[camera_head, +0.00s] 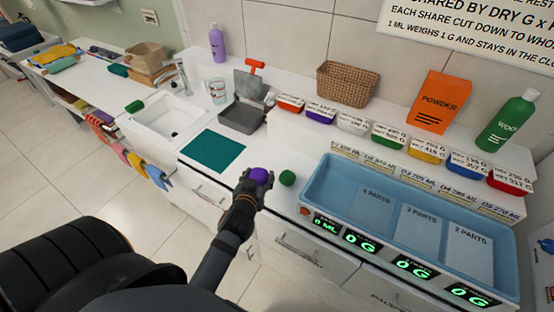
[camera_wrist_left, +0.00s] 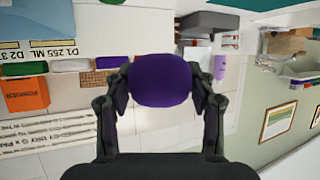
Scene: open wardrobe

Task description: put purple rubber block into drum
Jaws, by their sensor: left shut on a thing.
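The purple rubber block (camera_head: 259,176) is a rounded lump held in my left gripper (camera_head: 252,181), above the front edge of the white counter. In the left wrist view the purple block (camera_wrist_left: 161,80) fills the space between the two dark fingers, which press on its left and right sides. I cannot pick out a drum in either view. My right gripper is not in view.
A green lump (camera_head: 287,178) lies on the counter just right of my left gripper. A teal mat (camera_head: 213,150) lies left of it, near a white sink (camera_head: 160,118). A blue tray (camera_head: 325,178) with scale displays stands right. Coloured bins line the back.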

